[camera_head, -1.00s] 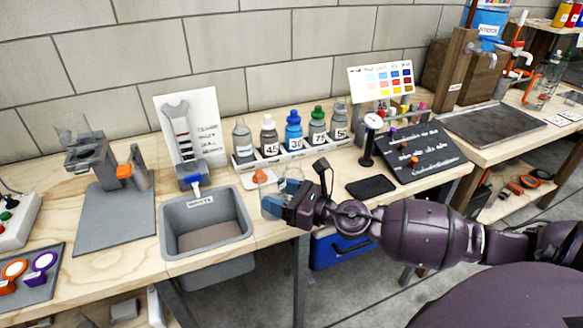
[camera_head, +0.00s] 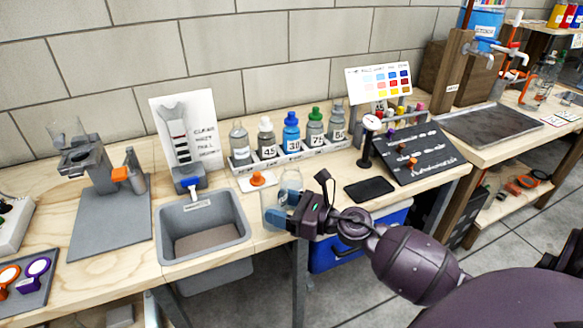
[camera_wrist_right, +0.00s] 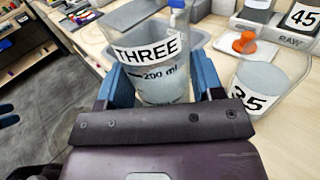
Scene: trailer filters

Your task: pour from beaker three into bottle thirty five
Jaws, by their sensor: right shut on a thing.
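Beaker three (camera_wrist_right: 160,68), clear with a white THREE label and a 200 ml mark, is held upright between the blue fingers of my right gripper (camera_wrist_right: 163,80). Pale liquid shows in it. In the head view the beaker (camera_head: 271,212) is partly behind my right gripper (camera_head: 290,211), near the sink's right edge. Bottle thirty five (camera_wrist_right: 268,84), a clear vessel with pale grey liquid and a partly cut label, stands on the bench right of the beaker in the wrist view, apart from it. It also shows in the head view (camera_head: 291,180), behind the gripper. My left gripper is not in view.
A grey sink (camera_head: 240,238) lies left of the beaker. A rack (camera_head: 305,153) of several labelled bottles stands behind. An orange knob on a white plate (camera_head: 257,180) sits between rack and sink. A black slab (camera_head: 370,189) lies to the right on the bench.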

